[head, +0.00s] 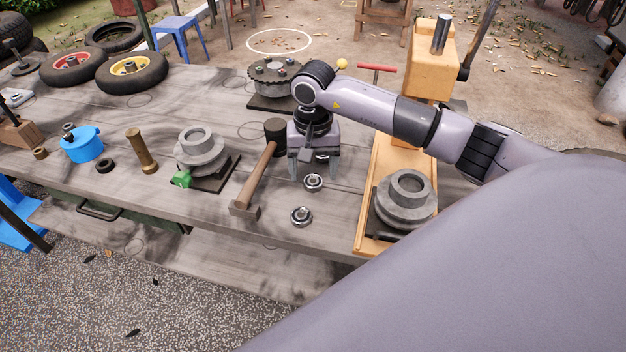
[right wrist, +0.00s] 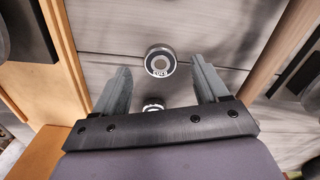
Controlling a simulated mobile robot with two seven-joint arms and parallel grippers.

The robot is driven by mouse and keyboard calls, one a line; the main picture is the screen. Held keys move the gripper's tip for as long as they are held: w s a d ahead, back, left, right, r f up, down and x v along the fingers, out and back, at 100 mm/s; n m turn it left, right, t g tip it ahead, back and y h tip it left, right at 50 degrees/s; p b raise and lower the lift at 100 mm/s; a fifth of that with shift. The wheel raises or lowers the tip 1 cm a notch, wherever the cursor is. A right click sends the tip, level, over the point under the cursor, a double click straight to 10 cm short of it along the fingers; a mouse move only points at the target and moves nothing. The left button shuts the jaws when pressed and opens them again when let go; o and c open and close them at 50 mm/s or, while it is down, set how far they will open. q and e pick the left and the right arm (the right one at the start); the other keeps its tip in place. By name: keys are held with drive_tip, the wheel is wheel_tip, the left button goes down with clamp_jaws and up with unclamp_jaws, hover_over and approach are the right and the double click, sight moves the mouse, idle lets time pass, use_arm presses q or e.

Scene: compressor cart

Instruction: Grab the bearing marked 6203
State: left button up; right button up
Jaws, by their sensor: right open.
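Two small steel ring bearings lie on the grey wooden table. The nearer bearing (head: 301,216) also shows in the right wrist view (right wrist: 160,62), beyond the fingertips; its upside-down marking seems to read 6203, but is small. The farther bearing (head: 313,182) lies just below the right gripper; in the right wrist view (right wrist: 153,107) it sits between the fingers, partly hidden by the gripper body, and its marking is unreadable. My right gripper (head: 316,172) is open, empty and pointing down, its fingers (right wrist: 160,80) apart. My left gripper is not in view.
A hammer (head: 262,172) lies left of the bearings. A wooden press base (head: 366,215) with a grey stepped hub (head: 405,196) stands to the right. Another hub (head: 200,150), a brass cylinder (head: 142,150) and a blue pot (head: 82,147) are farther left.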

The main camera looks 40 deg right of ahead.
wheel_tip(320, 180, down, 2)
drive_tip(key=shift+f, duration=0.1)
drive_tip(key=c, duration=1.2)
